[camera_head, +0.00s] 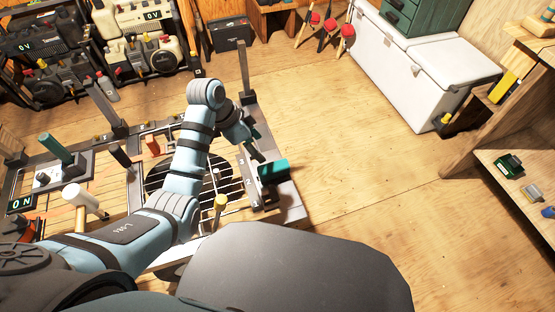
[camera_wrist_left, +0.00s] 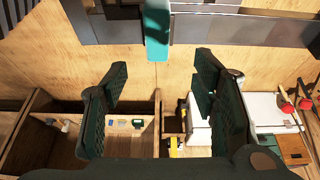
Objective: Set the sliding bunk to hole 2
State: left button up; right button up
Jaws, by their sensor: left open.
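The trailer-like frame (camera_head: 287,203) has a grey rail along its right side, with small number marks beside it. A teal-green handle (camera_head: 272,170) stands at this rail and seems to belong to the sliding bunk. In the left wrist view the handle (camera_wrist_left: 157,32) hangs from a grey bar (camera_wrist_left: 215,27), beyond and between my fingertips. My left gripper (camera_head: 254,152) is close to the handle, mostly hidden by the wrist. In the left wrist view the gripper (camera_wrist_left: 161,80) is open, with nothing between its fingers. Which hole the bunk is at cannot be told. My right gripper is not in view.
A white mallet (camera_head: 84,199) and a green-handled post (camera_head: 55,150) stand at the frame's left. Winch-like machines (camera_head: 150,50) line the back left. A white cooler (camera_head: 405,75) and wooden shelves (camera_head: 510,170) are at the right. The floor (camera_head: 350,160) between is clear.

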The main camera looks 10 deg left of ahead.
pick_arm(q)
jog(key=b, duration=0.4)
send_over(273, 166)
jog(key=s+a, duration=0.2)
notch_tip(273, 166, down, 7)
jog(key=shift+w+r, duration=0.1)
jog(key=x, duration=0.2)
jog(key=b+x, duration=0.1)
jog(key=x, duration=0.1)
jog(key=b+x, duration=0.1)
jog(key=x, duration=0.1)
jog(key=shift+w+r, duration=0.1)
jog(key=shift+w, duration=0.2)
jog(key=shift+d+f, duration=0.2)
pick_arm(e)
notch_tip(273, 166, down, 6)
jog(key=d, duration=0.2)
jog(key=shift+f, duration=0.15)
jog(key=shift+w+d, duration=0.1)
pick_arm(q)
grip_shut()
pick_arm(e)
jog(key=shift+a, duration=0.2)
